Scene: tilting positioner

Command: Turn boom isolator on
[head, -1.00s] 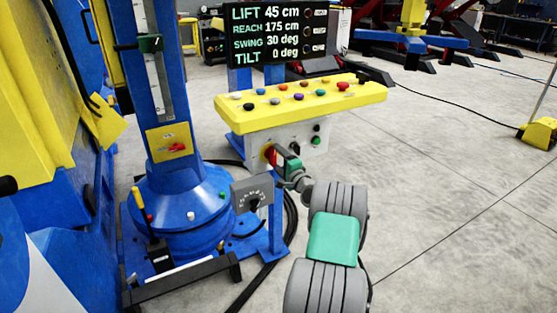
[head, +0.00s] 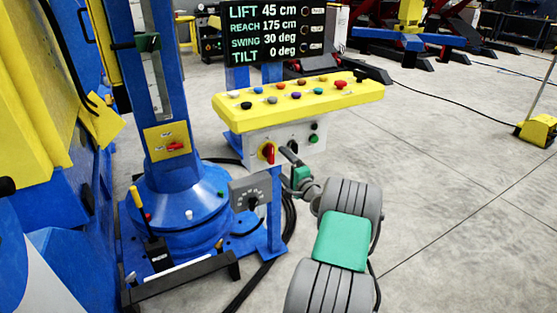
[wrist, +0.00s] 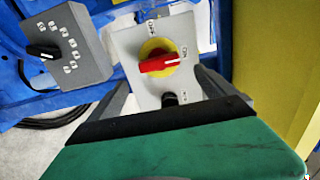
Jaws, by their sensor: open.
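A red rotary handle on a round yellow plate (head: 269,152) is on the grey panel under the yellow console. In the wrist view the red handle (wrist: 158,64) lies nearly level, its right end beside a small label that seems to read ON; another label is above. In the head view it stands upright. My gripper (head: 292,160) is open, just right of the handle and apart from it. In the wrist view its dark fingers (wrist: 163,88) are spread below the handle, with nothing between them. A second red handle (head: 175,146) is on the blue column; I cannot read which is the boom isolator.
A black knob (wrist: 170,98) is beside the red handle. A grey dial box (head: 252,194) is left of the panel. The yellow console (head: 360,95) with several buttons is above, under a display (head: 272,32).

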